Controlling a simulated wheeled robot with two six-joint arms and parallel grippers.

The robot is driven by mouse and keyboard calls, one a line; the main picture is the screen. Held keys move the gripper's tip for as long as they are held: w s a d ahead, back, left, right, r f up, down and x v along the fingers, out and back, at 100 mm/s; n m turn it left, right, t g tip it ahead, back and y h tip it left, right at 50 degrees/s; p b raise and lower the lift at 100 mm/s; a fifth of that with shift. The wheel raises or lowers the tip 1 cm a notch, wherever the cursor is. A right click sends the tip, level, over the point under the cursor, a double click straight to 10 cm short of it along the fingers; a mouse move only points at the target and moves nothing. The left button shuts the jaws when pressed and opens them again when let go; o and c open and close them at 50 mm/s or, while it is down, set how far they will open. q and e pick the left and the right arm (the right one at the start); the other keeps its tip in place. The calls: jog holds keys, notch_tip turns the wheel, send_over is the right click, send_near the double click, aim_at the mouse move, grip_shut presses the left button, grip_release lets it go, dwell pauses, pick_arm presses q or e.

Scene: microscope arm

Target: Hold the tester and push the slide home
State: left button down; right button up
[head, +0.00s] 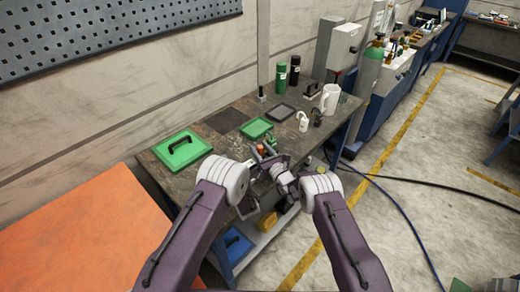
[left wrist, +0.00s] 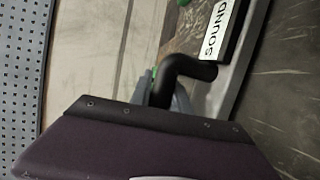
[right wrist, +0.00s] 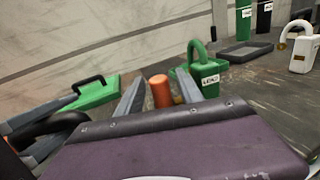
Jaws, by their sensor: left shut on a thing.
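The tester appears in the left wrist view as a dark body with a white lettered label (left wrist: 216,28) and a curved black handle (left wrist: 190,68). My left gripper (left wrist: 165,88) is shut on that handle. In the right wrist view the handle (right wrist: 45,130) shows at the lower left, beside the left gripper's grey fingers. An orange cylinder (right wrist: 160,92), possibly the slide's knob, stands between the parted fingers of my right gripper (right wrist: 162,82). Gaps show on both sides of it, so this gripper looks open. The slide itself is hidden. In the head view both grippers meet at the bench's front edge.
A green padlock (right wrist: 203,78) with a white label stands behind the orange cylinder. A green plate with a black handle (head: 182,150) lies left on the bench (head: 222,121). A green tray (head: 256,128), a dark tray (head: 283,112) and a white padlock (head: 303,121) stand farther back.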

grip_shut()
dwell(1.2)
